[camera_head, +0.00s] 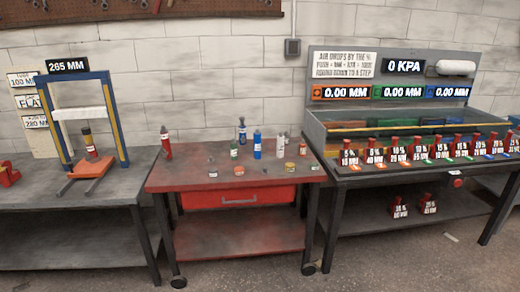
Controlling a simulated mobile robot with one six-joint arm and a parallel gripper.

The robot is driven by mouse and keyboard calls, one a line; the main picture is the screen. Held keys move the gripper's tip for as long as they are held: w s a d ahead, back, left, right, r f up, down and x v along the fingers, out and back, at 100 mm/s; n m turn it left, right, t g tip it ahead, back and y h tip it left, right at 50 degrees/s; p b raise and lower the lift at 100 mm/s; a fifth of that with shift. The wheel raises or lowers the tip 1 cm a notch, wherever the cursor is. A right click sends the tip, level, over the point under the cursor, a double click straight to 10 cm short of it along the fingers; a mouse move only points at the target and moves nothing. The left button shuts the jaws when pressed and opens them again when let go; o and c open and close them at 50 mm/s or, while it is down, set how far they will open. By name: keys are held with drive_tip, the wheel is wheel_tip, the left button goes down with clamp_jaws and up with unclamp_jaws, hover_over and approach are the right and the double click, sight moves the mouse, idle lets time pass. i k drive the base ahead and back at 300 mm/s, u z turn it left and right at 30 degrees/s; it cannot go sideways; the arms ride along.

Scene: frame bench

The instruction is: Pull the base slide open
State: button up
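A blue and yellow press-like frame (113,122) stands on the left grey bench. At its foot is a flat orange-red plate (93,168), which looks like the base slide. Two thin grey bars (66,187) stick out from the plate toward the front. I cannot tell how far the slide is out. A dark cylinder with a yellow band (88,142) stands upright at the back of the plate, below a white crossbar (84,113). My gripper is not in view.
A red wheeled cart (160,182) with a shut drawer (238,198) stands in the middle, with bottles and small cans on top. A right bench (350,177) holds several red labelled jacks. A red object (8,175) lies at the left edge. Floor in front is clear.

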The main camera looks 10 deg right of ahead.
sight(91, 162)
drive_tip(key=u, duration=0.2)
drive_tip(key=i, duration=1)
drive_tip(key=u, duration=1.3)
drive_tip(key=k, duration=0.75)
drive_tip(key=u, duration=0.5)
